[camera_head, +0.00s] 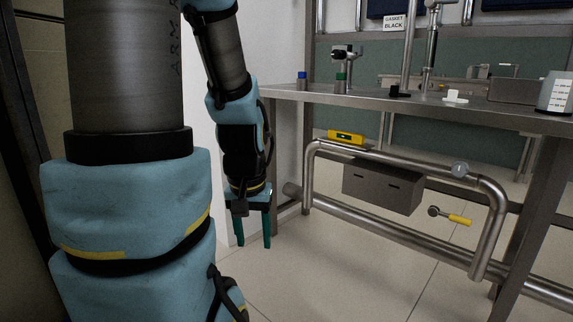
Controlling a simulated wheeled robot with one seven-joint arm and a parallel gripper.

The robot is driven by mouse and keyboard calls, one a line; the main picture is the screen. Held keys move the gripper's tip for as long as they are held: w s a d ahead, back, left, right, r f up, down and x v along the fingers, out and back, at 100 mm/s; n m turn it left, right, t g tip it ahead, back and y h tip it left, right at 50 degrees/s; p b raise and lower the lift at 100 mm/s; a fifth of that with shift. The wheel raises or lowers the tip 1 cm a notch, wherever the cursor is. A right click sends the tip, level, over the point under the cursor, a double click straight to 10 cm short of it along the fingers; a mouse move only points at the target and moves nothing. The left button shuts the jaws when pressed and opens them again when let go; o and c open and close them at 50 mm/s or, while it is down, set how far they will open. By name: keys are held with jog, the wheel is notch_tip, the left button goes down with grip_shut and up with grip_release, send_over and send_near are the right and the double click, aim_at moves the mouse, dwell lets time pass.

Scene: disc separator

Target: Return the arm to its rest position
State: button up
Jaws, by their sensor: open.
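My arm hangs down on the left side of the head view, in blue padded covers. My gripper (253,240) points straight down with its two teal fingers apart and nothing between them. It hangs above the tiled floor, left of the steel workbench (310,95) and apart from it.
Below are a pipe loop (400,157) with a yellow level (346,137), a grey box (383,188) and a yellow-handled valve (459,220). Floor in front is clear.

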notch_tip(320, 180, up, 38)
jog(key=p, duration=3.7)
jog(key=shift+p, duration=0.3)
